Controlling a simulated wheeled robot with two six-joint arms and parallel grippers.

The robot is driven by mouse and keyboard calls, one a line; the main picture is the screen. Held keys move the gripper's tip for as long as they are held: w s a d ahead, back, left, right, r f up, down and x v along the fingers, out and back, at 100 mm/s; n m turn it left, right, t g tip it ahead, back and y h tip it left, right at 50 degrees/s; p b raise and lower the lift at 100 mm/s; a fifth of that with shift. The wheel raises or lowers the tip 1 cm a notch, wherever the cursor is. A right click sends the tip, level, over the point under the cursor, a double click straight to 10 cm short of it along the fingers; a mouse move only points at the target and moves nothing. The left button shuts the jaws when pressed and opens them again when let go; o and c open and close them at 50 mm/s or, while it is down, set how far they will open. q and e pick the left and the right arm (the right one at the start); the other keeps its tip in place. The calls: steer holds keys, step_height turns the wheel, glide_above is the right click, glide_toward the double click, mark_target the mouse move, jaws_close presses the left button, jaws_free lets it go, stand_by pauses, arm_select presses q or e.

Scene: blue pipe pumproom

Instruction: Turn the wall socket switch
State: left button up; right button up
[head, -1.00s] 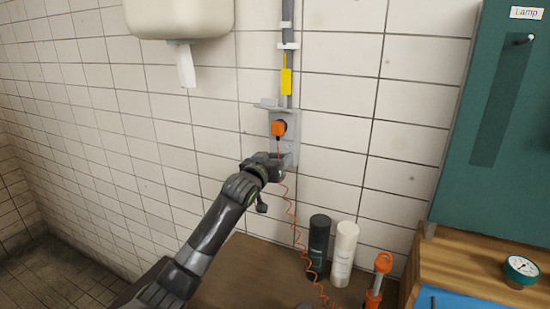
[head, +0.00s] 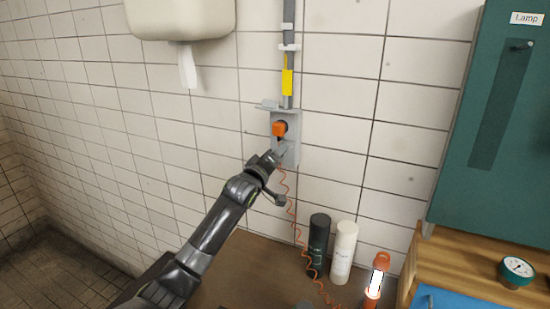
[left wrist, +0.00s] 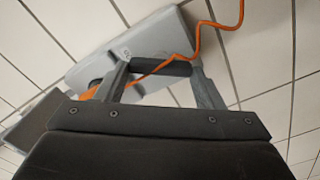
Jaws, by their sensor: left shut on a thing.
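The grey wall socket (head: 291,152) is fixed to the tiled wall, with its lid raised and an orange plug (head: 279,128) in its upper part. My left gripper (head: 277,157) is at the lower part of the socket, just below the plug. In the left wrist view the socket (left wrist: 105,48) is seen close up and tilted. There the fingers of my left gripper (left wrist: 160,82) are shut on the dark switch knob (left wrist: 160,67), which lies between them. In the head view the knob is hidden by the gripper. My right gripper is not in view.
A coiled orange cord (head: 295,220) runs from the plug to an orange lamp (head: 375,281), which is lit. A black bottle (head: 318,242) and a white bottle (head: 343,253) stand beside it.

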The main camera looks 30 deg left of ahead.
arm_select(q)
steer(key=shift+n, duration=0.5)
steer(key=o, duration=1)
steer(key=shift+s, duration=0.1)
steer(key=s+b, duration=0.1)
steer(key=s, duration=0.4)
steer(key=s+b, duration=0.2)
steer(key=s, duration=0.4)
steer(key=s+d+b, duration=0.1)
steer(key=s+b, duration=0.1)
steer(key=s, duration=0.4)
steer(key=shift+s, duration=0.1)
steer(key=shift+f, duration=0.1)
